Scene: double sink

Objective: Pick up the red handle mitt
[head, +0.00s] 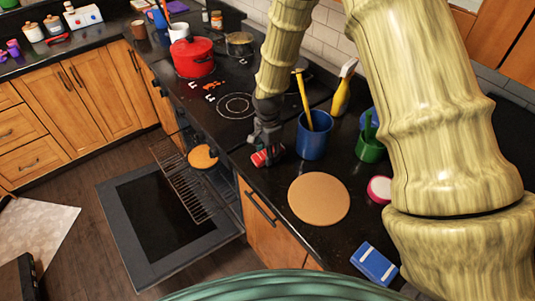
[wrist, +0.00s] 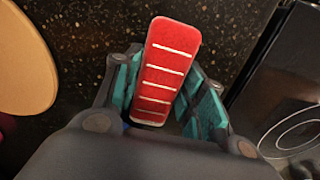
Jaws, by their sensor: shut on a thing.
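The red handle mitt (wrist: 165,65) is a narrow red piece with several white stripes, seen large in the wrist view. My gripper (wrist: 160,95) has its teal-padded fingers on both sides of the mitt and is shut on it. In the head view the red mitt (head: 262,158) shows at the tip of my gripper (head: 266,146), low over the black counter beside the stove. I cannot tell whether the mitt touches the counter. The mitt's lower end is partly hidden between the fingers.
A blue pot with utensils (head: 313,140) stands just right of my gripper. A round tan board (head: 319,198) lies in front on the counter. The oven door (head: 150,215) hangs open at left. A red pot (head: 192,57) stands on the stove. A green cup (head: 370,148) is farther right.

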